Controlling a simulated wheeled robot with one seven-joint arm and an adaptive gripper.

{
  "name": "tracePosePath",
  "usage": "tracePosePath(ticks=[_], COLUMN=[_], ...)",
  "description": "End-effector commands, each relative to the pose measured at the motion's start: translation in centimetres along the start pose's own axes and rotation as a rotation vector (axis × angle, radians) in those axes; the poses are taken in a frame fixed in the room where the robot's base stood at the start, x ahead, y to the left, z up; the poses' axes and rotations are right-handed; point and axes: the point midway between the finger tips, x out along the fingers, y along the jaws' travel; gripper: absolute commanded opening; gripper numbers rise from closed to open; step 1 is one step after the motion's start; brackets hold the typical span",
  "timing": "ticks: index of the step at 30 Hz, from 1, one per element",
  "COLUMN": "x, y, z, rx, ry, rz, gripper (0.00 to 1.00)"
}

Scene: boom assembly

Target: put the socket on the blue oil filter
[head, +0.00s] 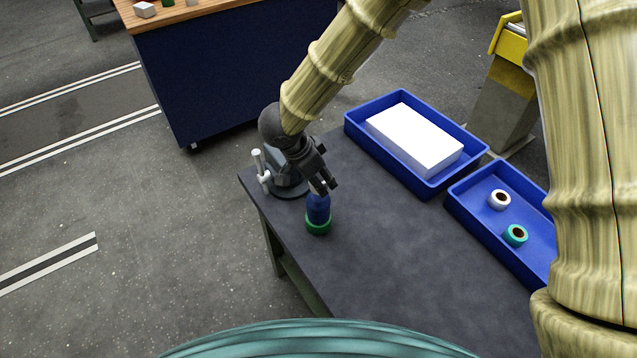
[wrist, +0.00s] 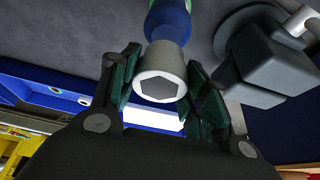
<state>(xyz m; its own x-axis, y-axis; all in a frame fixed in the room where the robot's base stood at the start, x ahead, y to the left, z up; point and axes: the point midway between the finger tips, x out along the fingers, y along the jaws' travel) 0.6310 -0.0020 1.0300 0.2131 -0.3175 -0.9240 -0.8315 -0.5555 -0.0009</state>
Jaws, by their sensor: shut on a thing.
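The blue oil filter (head: 318,208) stands upright on a green ring (head: 318,227) near the left side of the table. In the wrist view the blue filter (wrist: 168,20) is at the top, beyond the socket. The socket (wrist: 160,72) is a pale grey cylinder with a dark angular hole facing the camera. My gripper (wrist: 160,88) is shut on the socket, one dark green finger pad on each side.
A grey vise (head: 288,184) stands close behind and left of the filter. A blue tray (head: 357,133) with a white box (head: 413,140) and another blue tray (head: 480,215) with two rolls lie to the right. The table's front middle (head: 385,265) is clear.

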Motion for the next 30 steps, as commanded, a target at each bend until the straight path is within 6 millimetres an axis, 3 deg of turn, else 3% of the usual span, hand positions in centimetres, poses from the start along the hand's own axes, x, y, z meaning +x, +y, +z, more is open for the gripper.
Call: tracePosePath(ticks=[9, 20, 21, 24, 30], x=[2.7, 3.1, 3.1, 3.1, 3.1], y=[0.1, 0.1, 0.1, 0.1, 0.1], z=[1.2, 1.3, 1.3, 1.3, 1.3], rx=[-0.002, -0.001, -0.001, -0.001, 0.0], ry=[0.0, 0.0, 0.0, 0.0, 0.0], rz=[0.001, 0.001, 0.001, 0.0, 0.001], gripper=[0.17, 0.17, 0.48, 0.66, 0.67])
